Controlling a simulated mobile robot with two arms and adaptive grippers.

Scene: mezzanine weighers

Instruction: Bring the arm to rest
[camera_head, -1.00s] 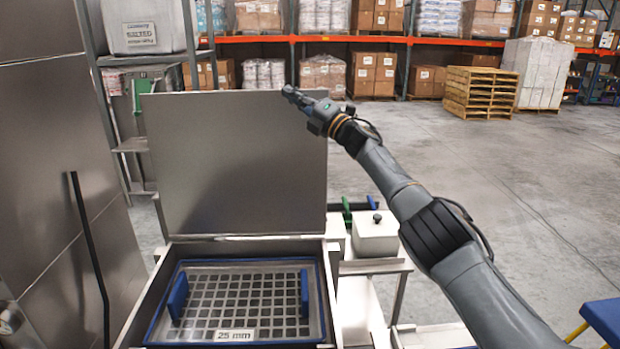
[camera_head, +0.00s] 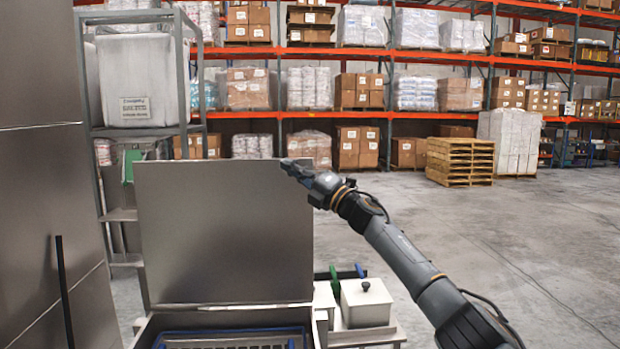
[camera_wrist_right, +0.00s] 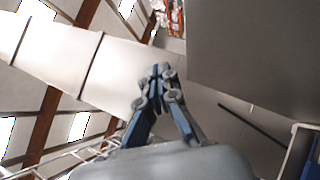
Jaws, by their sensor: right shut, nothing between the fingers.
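My right arm reaches in from the lower right in the head view. Its gripper (camera_head: 292,168) is in front of the upper right corner of the raised metal lid (camera_head: 225,235) in the picture; whether they touch I cannot tell. In the right wrist view the gripper (camera_wrist_right: 160,72) has its fingers together with nothing between them. My left gripper is in neither view.
Below the lid is an open box with a blue-framed tray (camera_head: 235,335), cut off by the lower edge. A white lidded bin (camera_head: 366,305) stands right of it. Steel panels (camera_head: 45,190) rise at left. The concrete floor (camera_head: 540,240) at right is clear before wooden pallets (camera_head: 460,162).

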